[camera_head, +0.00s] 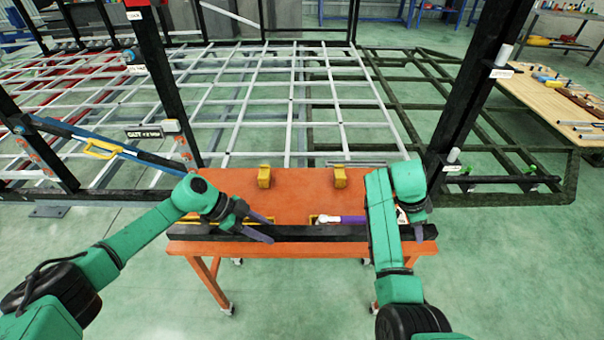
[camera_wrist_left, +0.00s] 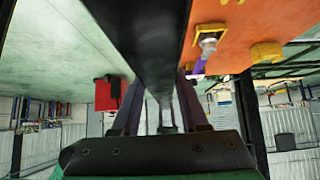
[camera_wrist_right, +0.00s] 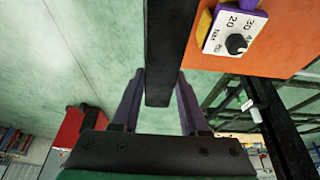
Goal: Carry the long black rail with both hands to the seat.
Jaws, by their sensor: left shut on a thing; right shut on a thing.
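The long black rail (camera_head: 320,233) lies level along the near edge of the orange table. Whether it touches the top or hangs just above it, I cannot tell. My left gripper (camera_head: 262,227) is shut on the rail left of its middle. In the left wrist view the rail (camera_wrist_left: 145,35) runs between the two fingers (camera_wrist_left: 158,85). My right gripper (camera_head: 418,231) is shut on the rail near its right end. The right wrist view shows the rail's end (camera_wrist_right: 168,60) between the fingers (camera_wrist_right: 160,78). I cannot single out the seat.
The orange table (camera_head: 300,190) carries two yellow blocks (camera_head: 264,177) (camera_head: 340,176) and a purple-handled tool (camera_head: 352,219) with a dial. Behind it stands the chassis grid (camera_head: 290,100), between black posts (camera_head: 160,80) (camera_head: 470,90). A wooden bench (camera_head: 545,98) stands at the right.

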